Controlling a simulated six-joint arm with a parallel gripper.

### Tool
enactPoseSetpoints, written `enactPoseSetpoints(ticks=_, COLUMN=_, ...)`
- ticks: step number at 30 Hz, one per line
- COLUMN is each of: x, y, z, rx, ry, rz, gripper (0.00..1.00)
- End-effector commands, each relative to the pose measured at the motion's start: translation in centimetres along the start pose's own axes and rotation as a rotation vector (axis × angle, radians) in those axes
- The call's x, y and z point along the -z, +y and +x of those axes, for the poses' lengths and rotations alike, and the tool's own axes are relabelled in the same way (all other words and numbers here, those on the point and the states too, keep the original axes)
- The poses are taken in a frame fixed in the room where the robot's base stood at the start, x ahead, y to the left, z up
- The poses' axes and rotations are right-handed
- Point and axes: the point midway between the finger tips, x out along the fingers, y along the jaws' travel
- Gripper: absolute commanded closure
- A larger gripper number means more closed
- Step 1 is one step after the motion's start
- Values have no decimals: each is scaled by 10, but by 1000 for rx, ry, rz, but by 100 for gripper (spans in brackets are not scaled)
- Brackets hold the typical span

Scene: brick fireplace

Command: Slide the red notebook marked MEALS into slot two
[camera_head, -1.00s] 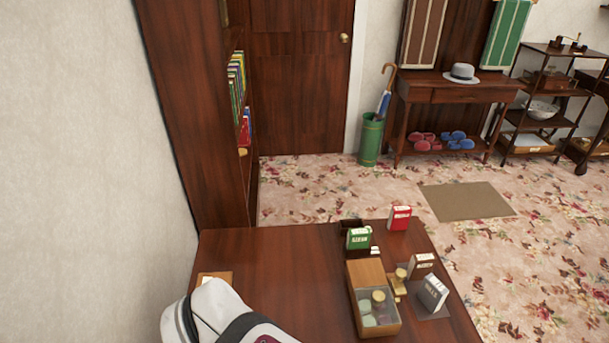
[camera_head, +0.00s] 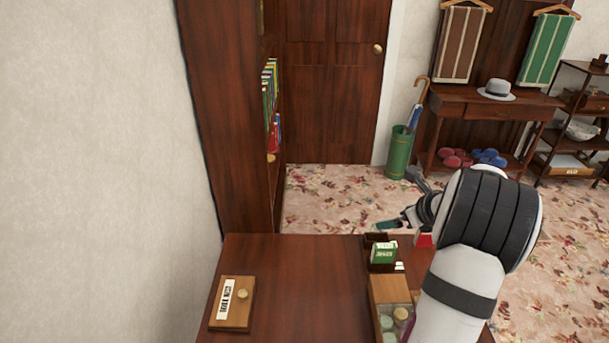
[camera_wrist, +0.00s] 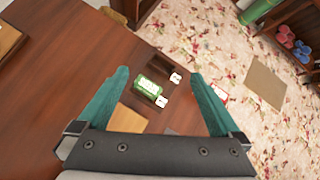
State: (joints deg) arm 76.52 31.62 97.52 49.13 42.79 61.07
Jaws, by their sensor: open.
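The red notebook (camera_head: 424,240) stands at the table's far right; my arm hides most of it, and its lettering is unreadable. A red and white edge of it (camera_wrist: 222,95) shows beside the right finger in the wrist view. A dark slotted holder (camera_head: 372,240) stands to its left, with a green notebook (camera_head: 384,254) upright in or against its near side; I cannot tell which. Two small white labels (camera_wrist: 175,78) lie by the holder. My gripper (camera_wrist: 159,73) is open and empty above the holder, teal fingers apart.
A wooden box (camera_head: 388,290) holding round items stands near my arm. A wooden block with a label and knob (camera_head: 232,303) lies at the table's left. The table's middle (camera_head: 305,285) is clear. A bookcase (camera_head: 230,120) stands behind.

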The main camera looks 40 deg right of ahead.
Motion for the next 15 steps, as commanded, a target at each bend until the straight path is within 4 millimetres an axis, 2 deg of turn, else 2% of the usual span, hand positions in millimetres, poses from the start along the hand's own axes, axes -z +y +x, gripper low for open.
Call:
enactPoseSetpoints(ticks=1, x=31, y=-40, z=-1, rx=73, ry=0, rz=144, gripper=0)
enactPoseSetpoints(ticks=3, x=65, y=-80, z=-5, rx=155, ry=-7, rz=303, gripper=0)
enactPoseSetpoints(ticks=5, x=84, y=-100, z=-9, rx=199, ry=-14, rz=386, gripper=0)
enactPoseSetpoints(ticks=8, x=97, y=-114, z=-4, rx=226, ry=-19, rz=441, gripper=0)
enactPoseSetpoints(ticks=15, x=98, y=-127, z=63, rx=224, ry=-18, rz=438, gripper=0)
